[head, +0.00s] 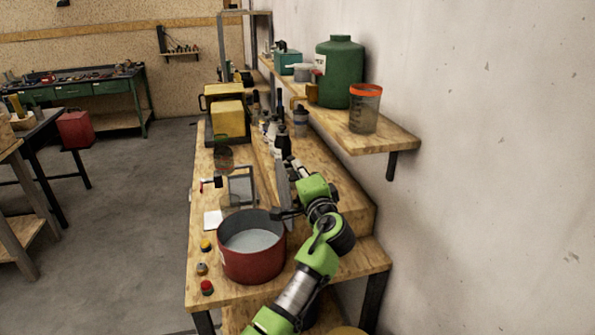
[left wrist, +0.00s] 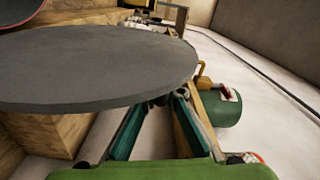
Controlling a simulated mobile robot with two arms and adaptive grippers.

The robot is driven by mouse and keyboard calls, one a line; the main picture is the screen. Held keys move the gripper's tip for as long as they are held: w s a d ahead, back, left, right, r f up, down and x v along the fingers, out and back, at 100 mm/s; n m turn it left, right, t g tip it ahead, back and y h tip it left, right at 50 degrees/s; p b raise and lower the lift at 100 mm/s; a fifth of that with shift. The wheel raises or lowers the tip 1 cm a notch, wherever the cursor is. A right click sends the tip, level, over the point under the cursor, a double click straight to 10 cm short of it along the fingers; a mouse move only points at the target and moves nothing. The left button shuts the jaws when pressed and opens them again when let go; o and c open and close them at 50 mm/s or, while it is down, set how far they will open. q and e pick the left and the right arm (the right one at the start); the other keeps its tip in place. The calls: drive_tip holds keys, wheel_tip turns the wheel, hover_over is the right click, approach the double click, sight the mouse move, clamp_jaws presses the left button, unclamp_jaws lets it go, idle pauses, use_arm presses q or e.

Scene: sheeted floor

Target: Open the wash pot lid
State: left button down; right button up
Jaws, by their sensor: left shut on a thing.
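The wash pot (head: 250,267) is a dark red round pot on the wooden bench. Its top is uncovered and a pale grey surface shows inside. The grey lid (head: 283,187) is off the pot, seen nearly edge-on and steeply tilted, above and behind the pot's right rim. In the left wrist view the lid (left wrist: 95,65) is a broad grey disc reaching across in front of the fingers. My left gripper (head: 291,211) is shut on the lid near the pot's right rim. Its green-sided fingers (left wrist: 160,110) meet at the lid's edge; the exact grip point is partly hidden. My right gripper is not in view.
Small knobs or jars (head: 206,287) line the bench's left edge. A yellow box (head: 228,118) and several bottles (head: 281,143) stand farther back. A shelf (head: 385,138) with a green container (head: 340,75) and an orange-rimmed jar (head: 365,112) juts from the right wall.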

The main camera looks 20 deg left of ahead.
use_arm(q)
drive_tip(key=c, duration=2.1)
unclamp_jaws()
drive_tip(key=shift+c, duration=0.2)
drive_tip(key=v, duration=0.7)
drive_tip(key=shift+s+d, duration=0.2)
